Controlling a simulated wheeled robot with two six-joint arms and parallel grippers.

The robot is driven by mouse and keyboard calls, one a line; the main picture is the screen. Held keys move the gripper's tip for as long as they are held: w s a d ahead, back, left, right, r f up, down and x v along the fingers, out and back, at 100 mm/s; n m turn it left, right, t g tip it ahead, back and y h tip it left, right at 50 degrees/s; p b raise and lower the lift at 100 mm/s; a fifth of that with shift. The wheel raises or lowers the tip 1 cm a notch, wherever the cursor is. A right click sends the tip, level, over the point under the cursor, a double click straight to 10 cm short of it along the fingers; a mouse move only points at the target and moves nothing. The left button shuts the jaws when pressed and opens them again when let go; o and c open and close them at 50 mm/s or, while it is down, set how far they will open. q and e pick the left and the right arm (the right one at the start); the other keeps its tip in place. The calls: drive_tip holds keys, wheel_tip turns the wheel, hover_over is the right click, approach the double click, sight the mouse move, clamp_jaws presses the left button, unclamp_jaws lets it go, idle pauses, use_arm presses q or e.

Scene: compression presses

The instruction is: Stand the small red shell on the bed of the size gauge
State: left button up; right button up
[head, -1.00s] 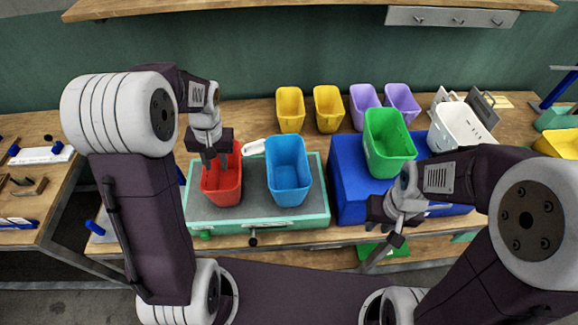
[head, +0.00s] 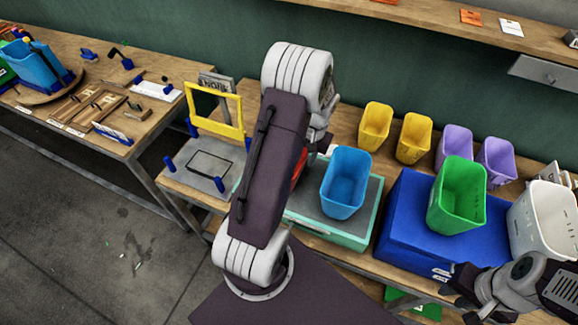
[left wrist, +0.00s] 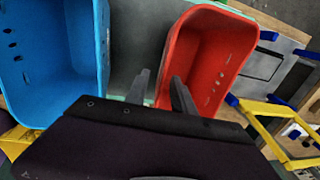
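The small red shell (head: 299,168) is mostly hidden behind my left arm in the head view. In the left wrist view the red shell (left wrist: 208,55) is an open bin on the grey mat. My left gripper (left wrist: 160,83) is at its near wall, one finger outside over the mat and one inside; the fingers are apart. My left gripper is hidden in the head view. The size gauge appears to be the grey bed (head: 200,172) with a black rectangle outline and an upright yellow frame (head: 240,131), left of my arm. My right gripper (head: 474,300) is low at the right, fingers unclear.
A blue bin (head: 346,183) stands beside the red shell on the green-edged, grey-topped base (head: 345,234). A green bin (head: 457,197) stands on a blue block (head: 398,225). Yellow and purple bins line the back.

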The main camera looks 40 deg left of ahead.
use_arm(q)
drive_tip(key=f, duration=0.2)
drive_tip(key=s+a+f+p, duration=0.1)
drive_tip(key=f, duration=0.1)
drive_tip(key=shift+a+f, duration=0.1)
drive_tip(key=shift+w+f, duration=0.15)
drive_tip(key=shift+f, duration=0.05)
drive_tip(key=shift+w, duration=0.1)
clamp_jaws()
idle(1.0)
